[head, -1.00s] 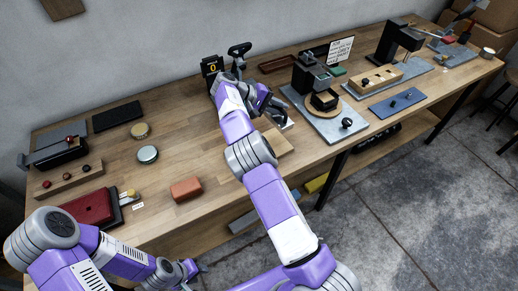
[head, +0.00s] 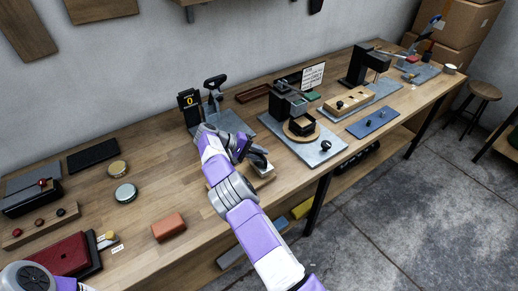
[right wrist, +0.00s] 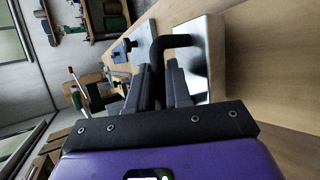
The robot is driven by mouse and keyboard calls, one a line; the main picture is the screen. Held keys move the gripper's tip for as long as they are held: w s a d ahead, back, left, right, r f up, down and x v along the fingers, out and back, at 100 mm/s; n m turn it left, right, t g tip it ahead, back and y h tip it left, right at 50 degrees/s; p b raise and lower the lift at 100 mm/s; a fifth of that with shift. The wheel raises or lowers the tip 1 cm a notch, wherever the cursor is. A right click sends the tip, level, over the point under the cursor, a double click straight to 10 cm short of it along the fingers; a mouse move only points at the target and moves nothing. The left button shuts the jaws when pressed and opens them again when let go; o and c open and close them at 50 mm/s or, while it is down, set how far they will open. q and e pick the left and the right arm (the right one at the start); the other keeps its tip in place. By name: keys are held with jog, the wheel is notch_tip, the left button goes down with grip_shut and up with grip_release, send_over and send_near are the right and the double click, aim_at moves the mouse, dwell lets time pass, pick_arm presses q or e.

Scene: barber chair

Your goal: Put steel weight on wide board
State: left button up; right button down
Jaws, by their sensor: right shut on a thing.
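My right gripper (head: 257,160) is over the worktable's front part and hides much of what lies under it. In the right wrist view the gripper (right wrist: 165,75) is shut on the black handle of the steel weight (right wrist: 193,62), a shiny block. A small bright part of the weight (head: 264,172) shows below the fingers in the head view. The wide board (head: 260,183), pale wood, lies under it. In the right wrist view the weight's base meets or nearly meets the board (right wrist: 216,45); I cannot tell whether it bears on it. My left gripper is out of view.
Left of the board is an orange-brown block (head: 169,226). Behind the gripper stands a black display (head: 190,104) beside a grey plate. To the right, a grey plate (head: 318,148) carries a black device and a round wooden piece. Bare tabletop lies around the orange-brown block.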

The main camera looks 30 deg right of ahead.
jog(key=shift+f, duration=0.9)
jog(key=c, duration=1.4)
grip_release()
jog(key=shift+f, duration=0.15)
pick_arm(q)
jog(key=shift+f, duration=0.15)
pick_arm(e)
jog(key=o, duration=0.3)
jog(key=shift+o, duration=0.2)
